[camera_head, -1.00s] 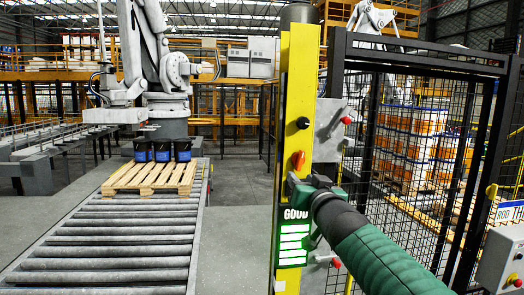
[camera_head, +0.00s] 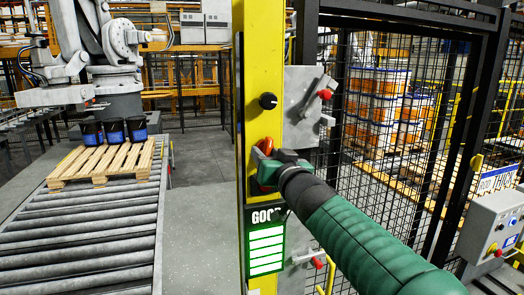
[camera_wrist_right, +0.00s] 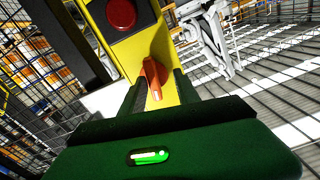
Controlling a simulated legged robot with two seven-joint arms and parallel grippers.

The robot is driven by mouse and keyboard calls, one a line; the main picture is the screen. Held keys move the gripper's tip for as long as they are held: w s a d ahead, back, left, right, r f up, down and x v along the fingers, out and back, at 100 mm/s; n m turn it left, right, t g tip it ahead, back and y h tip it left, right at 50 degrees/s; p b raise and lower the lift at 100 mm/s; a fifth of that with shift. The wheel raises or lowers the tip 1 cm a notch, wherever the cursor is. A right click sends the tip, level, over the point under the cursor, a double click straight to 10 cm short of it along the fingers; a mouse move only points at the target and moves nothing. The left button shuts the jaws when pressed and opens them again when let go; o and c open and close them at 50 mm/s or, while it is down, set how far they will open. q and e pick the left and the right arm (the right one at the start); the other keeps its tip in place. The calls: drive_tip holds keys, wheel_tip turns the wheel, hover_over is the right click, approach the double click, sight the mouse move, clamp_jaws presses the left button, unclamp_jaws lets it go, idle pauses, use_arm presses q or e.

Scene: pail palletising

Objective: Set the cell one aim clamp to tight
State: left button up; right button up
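A yellow post (camera_head: 263,60) stands close in front. It carries a black knob (camera_head: 268,101) and, below it, an orange-red turn handle (camera_head: 267,146). No readable label tells which part is the aim clamp. My right gripper (camera_head: 265,168) is at the orange handle. In the right wrist view, the orange handle (camera_wrist_right: 153,76) stands between my two dark fingers (camera_wrist_right: 158,92), with yellow post visible beside it; the fingers look apart and I see no clear grip. A round red button (camera_wrist_right: 120,13) is above it in that view. My left gripper is not in view.
A lit green "GOOD" panel (camera_head: 266,249) is below the handle. Red-tipped levers (camera_head: 324,94) sit on a grey plate to the right. A mesh fence (camera_head: 400,170) and a control box (camera_head: 490,228) stand at right. A roller conveyor with a pallet (camera_head: 105,163) lies at left.

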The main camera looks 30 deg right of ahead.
drive_tip(key=d, duration=0.3)
drive_tip(key=shift+w+d+f, duration=0.2)
drive_tip(key=shift+f, duration=0.15)
drive_tip(key=shift+c, duration=1.5)
drive_tip(key=a, duration=0.3)
drive_tip(key=shift+w+a+r, duration=0.15)
drive_tip(key=shift+w+r, duration=0.1)
drive_tip(key=shift+w, duration=0.15)
clamp_jaws()
drive_tip(key=shift+s+d+f+n, duration=0.15)
drive_tip(key=shift+d+n, duration=0.25)
drive_tip(key=shift+n, duration=0.7)
drive_tip(key=shift+s+d, duration=0.1)
drive_tip(key=shift+d, duration=0.2)
drive_tip(key=shift+o, duration=1.2)
unclamp_jaws()
drive_tip(key=shift+a, duration=0.1)
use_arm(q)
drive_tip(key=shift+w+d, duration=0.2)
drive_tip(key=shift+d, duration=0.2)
use_arm(e)
drive_tip(key=shift+o, duration=0.3)
drive_tip(key=shift+s+a, duration=0.15)
